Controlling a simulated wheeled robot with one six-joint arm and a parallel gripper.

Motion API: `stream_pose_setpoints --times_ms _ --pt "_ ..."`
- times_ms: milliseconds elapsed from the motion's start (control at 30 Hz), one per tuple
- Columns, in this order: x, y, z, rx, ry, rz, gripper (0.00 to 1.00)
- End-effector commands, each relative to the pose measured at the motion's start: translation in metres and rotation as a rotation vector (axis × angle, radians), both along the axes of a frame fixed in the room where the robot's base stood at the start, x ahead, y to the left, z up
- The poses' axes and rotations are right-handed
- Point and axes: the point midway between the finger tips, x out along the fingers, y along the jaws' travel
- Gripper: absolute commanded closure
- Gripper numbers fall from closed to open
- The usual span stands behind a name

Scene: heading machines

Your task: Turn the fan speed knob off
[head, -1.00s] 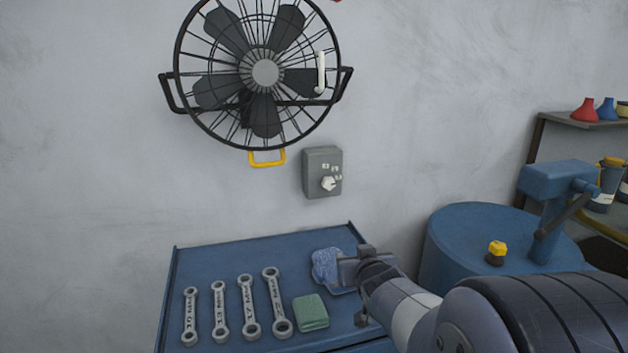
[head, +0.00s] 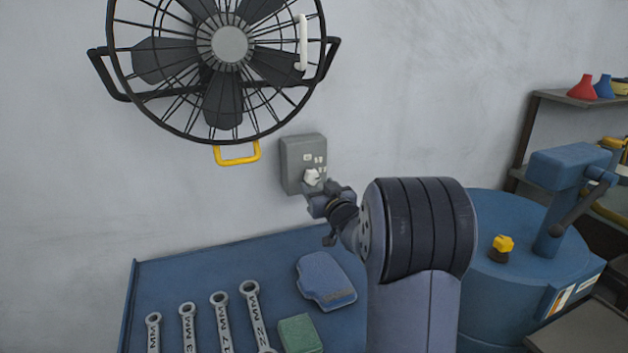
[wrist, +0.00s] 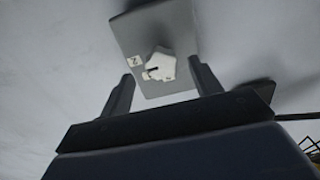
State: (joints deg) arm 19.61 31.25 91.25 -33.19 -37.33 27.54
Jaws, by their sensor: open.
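The fan speed knob (head: 312,177) is a white knob low on a grey control box (head: 290,160) on the wall, below the fan (head: 222,60). In the wrist view the knob (wrist: 160,65) shows a dark pointer mark, with small white label plates on the box (wrist: 150,25) beside it. My gripper (head: 318,193) is at the lower front of the box, close to the knob. In the wrist view the fingers (wrist: 161,85) are apart, one on each side of the knob, with nothing between them gripped. I cannot tell whether a finger touches the knob.
A blue drum (head: 515,240) and a shelf (head: 570,97) stand at right. The fan hangs above the box.

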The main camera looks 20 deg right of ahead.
Motion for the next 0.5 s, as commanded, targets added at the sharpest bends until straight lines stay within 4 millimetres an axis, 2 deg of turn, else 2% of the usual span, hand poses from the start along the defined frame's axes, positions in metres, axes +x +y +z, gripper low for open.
stream_pose_setpoints --times_ms 100,200,500 --pt "0.018 0.001 0.001 -0.001 0.000 0.002 0.40" --pt "0.028 0.000 0.000 -0.001 0.001 0.001 0.40" --pt "0.038 0.000 0.000 -0.001 0.001 0.000 0.40"
